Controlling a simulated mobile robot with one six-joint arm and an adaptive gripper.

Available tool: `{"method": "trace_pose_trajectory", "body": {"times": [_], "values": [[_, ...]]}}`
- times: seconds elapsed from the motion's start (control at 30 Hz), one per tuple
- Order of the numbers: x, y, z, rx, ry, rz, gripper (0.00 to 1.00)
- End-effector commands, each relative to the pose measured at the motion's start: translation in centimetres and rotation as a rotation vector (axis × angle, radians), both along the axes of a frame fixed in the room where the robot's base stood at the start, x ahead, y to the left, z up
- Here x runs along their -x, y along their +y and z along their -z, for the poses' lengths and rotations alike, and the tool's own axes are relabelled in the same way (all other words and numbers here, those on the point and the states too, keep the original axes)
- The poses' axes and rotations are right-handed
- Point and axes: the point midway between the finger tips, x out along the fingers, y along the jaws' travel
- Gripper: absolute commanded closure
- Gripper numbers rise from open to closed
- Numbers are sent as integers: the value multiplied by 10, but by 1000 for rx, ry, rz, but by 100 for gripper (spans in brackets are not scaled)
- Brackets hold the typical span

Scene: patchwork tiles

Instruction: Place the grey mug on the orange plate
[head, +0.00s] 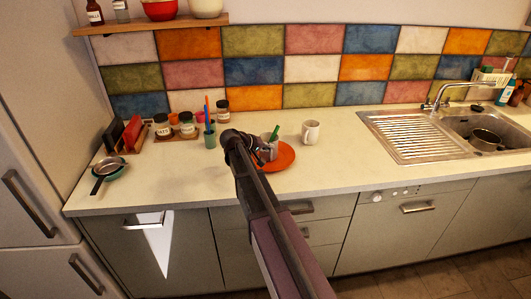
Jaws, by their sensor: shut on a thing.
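The orange plate (285,161) lies on the counter near its front edge, partly hidden behind my arm and the mug. The grey mug (267,153) is at the plate's left part, in front of it in the picture. I cannot tell if it touches the plate or hangs just above it. My gripper (266,144) is shut on the grey mug. My gripper and wrist hide part of the mug, and the fingertips are small and hard to make out.
A white mug (310,132) stands just right of the plate. A cup with utensils (210,131) and spice jars (186,124) stand to the left. A pan (107,167) lies at the far left. The sink (480,130) is at the right. The counter left of my arm is clear in front.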

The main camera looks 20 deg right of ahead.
Motion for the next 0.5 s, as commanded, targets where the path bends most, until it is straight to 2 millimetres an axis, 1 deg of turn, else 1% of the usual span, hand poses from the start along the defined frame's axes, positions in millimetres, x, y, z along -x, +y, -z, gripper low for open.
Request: {"method": "trace_pose_trajectory", "body": {"times": [0.33, 0.47, 0.5], "values": [[0, 0, 0, 1, -1, -1, 100], [0, 0, 4, 1, -1, -1, 100], [0, 1, 3, 0, -1, -1, 77]]}}
